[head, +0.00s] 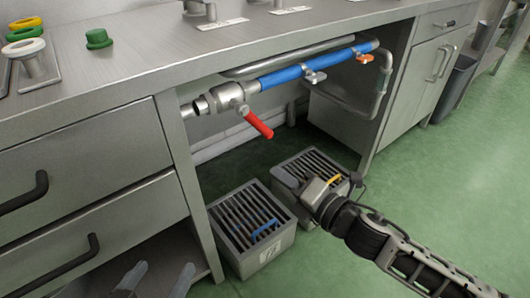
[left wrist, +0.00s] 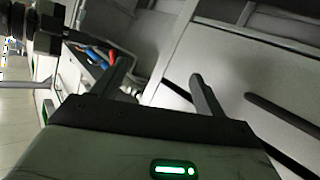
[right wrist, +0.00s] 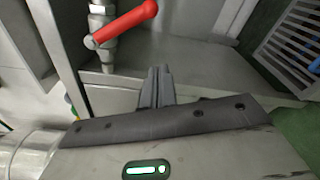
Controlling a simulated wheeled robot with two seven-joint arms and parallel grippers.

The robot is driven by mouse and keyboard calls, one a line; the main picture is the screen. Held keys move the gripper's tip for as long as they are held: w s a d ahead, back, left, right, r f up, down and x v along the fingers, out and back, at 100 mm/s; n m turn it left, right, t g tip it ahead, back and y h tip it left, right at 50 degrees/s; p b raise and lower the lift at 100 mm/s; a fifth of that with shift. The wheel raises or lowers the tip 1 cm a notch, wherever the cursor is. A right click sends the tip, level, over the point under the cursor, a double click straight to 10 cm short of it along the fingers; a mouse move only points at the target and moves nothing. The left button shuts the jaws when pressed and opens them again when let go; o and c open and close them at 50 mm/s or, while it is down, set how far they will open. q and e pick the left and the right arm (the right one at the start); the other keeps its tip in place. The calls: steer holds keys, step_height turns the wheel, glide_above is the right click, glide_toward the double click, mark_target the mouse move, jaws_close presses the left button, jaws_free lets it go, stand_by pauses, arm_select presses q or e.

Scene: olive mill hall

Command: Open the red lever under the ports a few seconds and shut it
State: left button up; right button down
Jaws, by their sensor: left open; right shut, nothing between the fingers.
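The red lever (head: 258,125) sits on a metal valve (head: 228,96) in the pipe under the counter. It points outward and down, across the pipe's line. It also shows large at the top of the right wrist view (right wrist: 125,22) and small in the left wrist view (left wrist: 112,57). My right gripper (head: 287,178) is shut and empty, below and right of the lever and apart from it; its closed fingers (right wrist: 157,85) show in the right wrist view. My left gripper (head: 157,277) is open and empty, low by the drawers, away from the lever.
Two slatted grey crates (head: 228,250) (head: 318,160) stand on the green floor below the pipe. A blue pipe section (head: 290,75) carries a small orange handle (head: 364,57). Drawers (head: 80,150) with black handles are at left. Port fittings (head: 212,14) stand on the counter top.

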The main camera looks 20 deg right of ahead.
mark_target(256, 123)
steer(key=r+b+x, duration=0.1)
steer(key=b+x, duration=0.1)
steer(key=x, duration=0.8)
arm_select(q)
steer(key=shift+w+d+r+n+t+h, duration=0.15)
steer(key=shift+d+r+n+t+h, duration=0.15)
steer(key=shift+d+r+t+h, duration=0.1)
arm_select(e)
steer(key=shift+w+d+r, duration=0.1)
steer(key=shift+d+r, duration=0.1)
steer(key=shift+d, duration=0.75)
steer(key=shift+w+d+r, duration=0.1)
steer(key=shift+d+r, duration=0.1)
steer(key=shift+d, duration=0.75)
arm_select(q)
steer(key=shift+a+r, duration=0.1)
arm_select(e)
steer(key=shift+d, duration=0.1)
